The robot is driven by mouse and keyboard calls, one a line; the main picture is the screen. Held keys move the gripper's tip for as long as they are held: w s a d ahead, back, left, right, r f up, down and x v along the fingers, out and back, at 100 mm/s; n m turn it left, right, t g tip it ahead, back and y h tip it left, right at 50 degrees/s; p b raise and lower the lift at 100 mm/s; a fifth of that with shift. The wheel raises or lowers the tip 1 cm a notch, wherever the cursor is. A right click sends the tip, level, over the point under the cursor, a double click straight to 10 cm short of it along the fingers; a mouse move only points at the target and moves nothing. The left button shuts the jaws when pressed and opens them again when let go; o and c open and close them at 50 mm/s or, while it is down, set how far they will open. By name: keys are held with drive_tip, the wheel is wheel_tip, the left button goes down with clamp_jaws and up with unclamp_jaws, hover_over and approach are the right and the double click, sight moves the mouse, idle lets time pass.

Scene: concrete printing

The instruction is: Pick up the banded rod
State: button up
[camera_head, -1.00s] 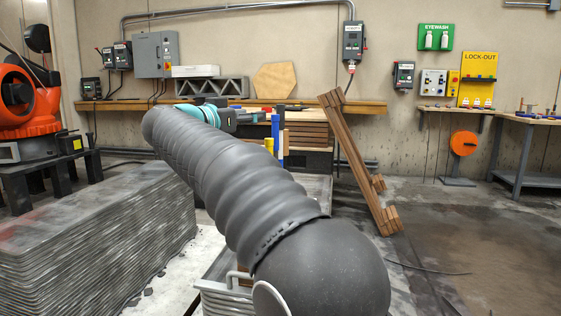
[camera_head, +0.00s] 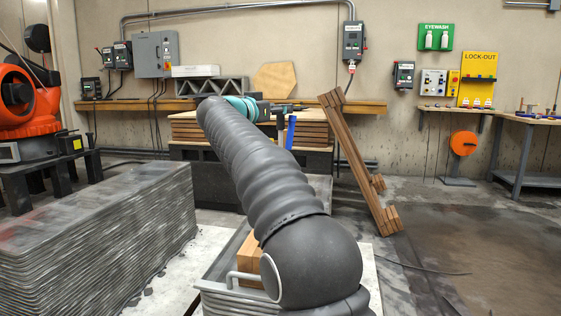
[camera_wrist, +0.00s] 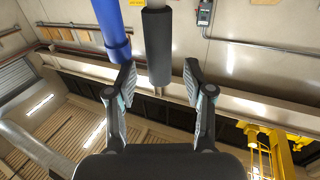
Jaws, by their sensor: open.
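In the wrist view a dark grey cylinder (camera_wrist: 157,45) with a thin pale tip comes down from the top edge. A blue cylinder (camera_wrist: 111,25) with a ring near its end is left of it. I cannot tell for sure which is the banded rod. My gripper (camera_wrist: 160,78) is open; the dark cylinder's end shows between its fingertips, and I cannot tell how deep. The blue cylinder is outside the left finger.
A stack of brown boards (camera_head: 310,133) stands behind the rods. A leaning timber frame (camera_head: 355,160) is to the right. A grey layered printed block (camera_head: 110,220) fills the lower left. Open floor (camera_head: 480,220) lies on the right.

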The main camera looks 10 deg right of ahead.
drive_tip(key=shift+x, duration=0.8)
drive_tip(key=shift+c, duration=0.2)
clamp_jaws()
drive_tip(key=shift+r, duration=0.15)
